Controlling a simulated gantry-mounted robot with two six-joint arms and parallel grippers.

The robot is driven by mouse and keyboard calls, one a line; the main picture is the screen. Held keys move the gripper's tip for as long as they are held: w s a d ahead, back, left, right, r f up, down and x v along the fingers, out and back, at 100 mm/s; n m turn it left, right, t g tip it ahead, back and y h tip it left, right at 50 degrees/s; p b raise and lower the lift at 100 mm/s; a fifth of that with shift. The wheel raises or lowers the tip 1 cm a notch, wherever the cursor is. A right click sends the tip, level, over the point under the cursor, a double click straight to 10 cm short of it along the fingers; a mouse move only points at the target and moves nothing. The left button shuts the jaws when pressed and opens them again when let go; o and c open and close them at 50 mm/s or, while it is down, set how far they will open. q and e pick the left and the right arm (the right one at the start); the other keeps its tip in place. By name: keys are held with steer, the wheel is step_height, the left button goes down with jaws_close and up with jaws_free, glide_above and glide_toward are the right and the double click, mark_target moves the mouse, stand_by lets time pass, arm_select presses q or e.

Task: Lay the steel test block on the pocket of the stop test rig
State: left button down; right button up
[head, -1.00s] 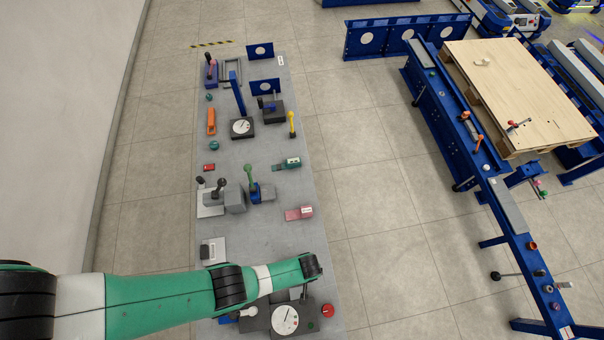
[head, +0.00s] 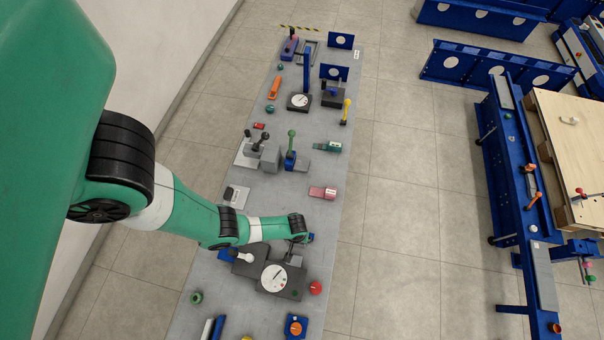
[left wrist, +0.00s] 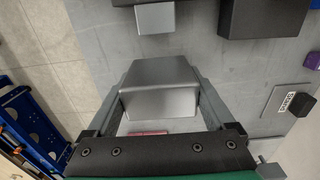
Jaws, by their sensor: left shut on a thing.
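The steel test block (left wrist: 160,88) is a plain grey block between the two fingers of my left gripper (left wrist: 160,72) in the left wrist view. The gripper is shut on it and holds it above the grey table. In the head view my left gripper (head: 294,250) is just beyond a dark grey rig with a white dial (head: 272,278); the block is mostly hidden there. Part of a dark body with a grey block (left wrist: 155,18) shows ahead of the held block in the wrist view. I cannot tell which part is the pocket. My right gripper is not in view.
A red knob (head: 316,288) stands beside the dial rig. A pink tagged block (head: 323,192) and a white plate with a black part (head: 235,195) lie farther back. Several levers and gauges crowd the far table (head: 347,75). Open floor (head: 390,230) lies to the right.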

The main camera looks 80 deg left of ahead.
arm_select(q)
steer(key=shift+f+b, duration=3.8)
steer(key=shift+f, duration=0.1)
steer(key=shift+f+b, duration=0.55)
jaws_free()
